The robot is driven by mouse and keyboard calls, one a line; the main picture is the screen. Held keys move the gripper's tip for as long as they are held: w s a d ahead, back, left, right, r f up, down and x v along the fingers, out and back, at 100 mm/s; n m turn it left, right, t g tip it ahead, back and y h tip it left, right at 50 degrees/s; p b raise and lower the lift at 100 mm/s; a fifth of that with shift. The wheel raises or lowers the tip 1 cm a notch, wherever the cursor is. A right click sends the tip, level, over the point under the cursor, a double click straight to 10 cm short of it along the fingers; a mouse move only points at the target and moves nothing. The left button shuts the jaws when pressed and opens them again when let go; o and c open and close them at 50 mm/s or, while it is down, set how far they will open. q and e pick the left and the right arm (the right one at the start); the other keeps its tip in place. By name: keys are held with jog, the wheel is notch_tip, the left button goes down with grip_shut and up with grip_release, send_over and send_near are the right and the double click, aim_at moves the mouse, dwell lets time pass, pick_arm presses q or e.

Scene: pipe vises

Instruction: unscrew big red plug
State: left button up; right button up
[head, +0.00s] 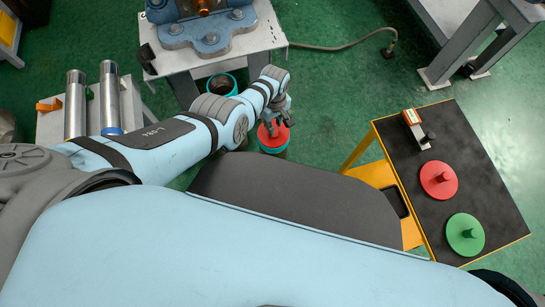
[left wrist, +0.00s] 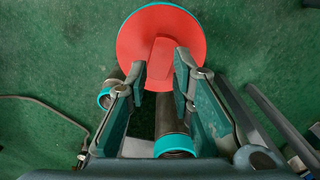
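A red plug (head: 275,138) with a round disc and a raised handle sits on a teal-rimmed pipe end below my left gripper (head: 272,119) in the head view. In the left wrist view the red disc (left wrist: 132,42) fills the top middle, with a teal rim showing at its edge. The fingers of my left gripper (left wrist: 160,72) lie on both sides of the plug's handle (left wrist: 160,65), which fills the gap between their tips; they look shut on it. My right gripper is not in view.
A dark cart (head: 465,150) at the right carries another red plug (head: 438,179), a green plug (head: 465,234) and a small tool (head: 415,128). A blue vise (head: 208,32) stands on a white table at the back. Metal cylinders (head: 110,95) stand at the left.

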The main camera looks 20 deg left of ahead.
pick_arm(q)
jog(key=m, duration=1.5)
jog(key=shift+s, duration=0.1)
jog(key=m, duration=0.5)
jog(key=shift+m+p, duration=0.3)
jog(key=shift+f, duration=0.1)
